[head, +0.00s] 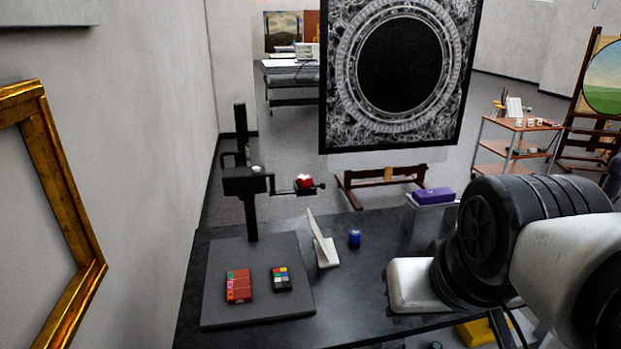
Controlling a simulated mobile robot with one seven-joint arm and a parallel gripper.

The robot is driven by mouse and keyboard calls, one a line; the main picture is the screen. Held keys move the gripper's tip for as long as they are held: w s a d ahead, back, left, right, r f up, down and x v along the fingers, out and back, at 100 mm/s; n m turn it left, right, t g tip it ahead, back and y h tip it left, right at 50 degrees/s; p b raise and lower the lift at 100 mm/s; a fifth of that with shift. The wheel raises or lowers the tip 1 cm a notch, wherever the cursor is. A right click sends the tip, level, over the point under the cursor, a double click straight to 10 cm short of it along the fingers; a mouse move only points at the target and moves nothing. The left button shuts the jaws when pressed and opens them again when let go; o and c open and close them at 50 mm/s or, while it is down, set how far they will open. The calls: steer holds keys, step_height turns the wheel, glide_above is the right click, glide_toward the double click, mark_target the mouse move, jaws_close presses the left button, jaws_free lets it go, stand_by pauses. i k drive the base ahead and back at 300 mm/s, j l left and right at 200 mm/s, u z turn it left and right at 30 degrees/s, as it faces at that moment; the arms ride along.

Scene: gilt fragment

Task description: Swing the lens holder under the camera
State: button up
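A copy stand has a dark grey baseboard (222,300) and a black upright column (241,125) at its back. A black camera body (243,181) sits on the column above the board. A thin black arm reaches right from the camera area and bears a red, shiny round piece (305,182). This looks like the lens holder, swung out to the right of the camera; its exact form is too small to tell. My arm comes in from the right, over the table's right side. My gripper's fingers do not show, and no part of my arm touches the stand.
A fragment with red and pink patches (239,286) and a colour chart (281,279) lie on the baseboard. A white tilted plate (322,240) and a blue jar (355,238) stand right of it. A purple box (433,195) is behind. A gilt frame (62,190) is at left.

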mark_target(308, 191)
steer(key=k+l+u, duration=0.2)
steer(key=l, duration=0.15)
steer(key=l+u, duration=0.25)
steer(key=l, duration=0.15)
steer(key=k+l+u, duration=0.45)
steer(key=l, duration=0.15)
steer(key=i+l, duration=0.05)
steer(key=i, duration=0.05)
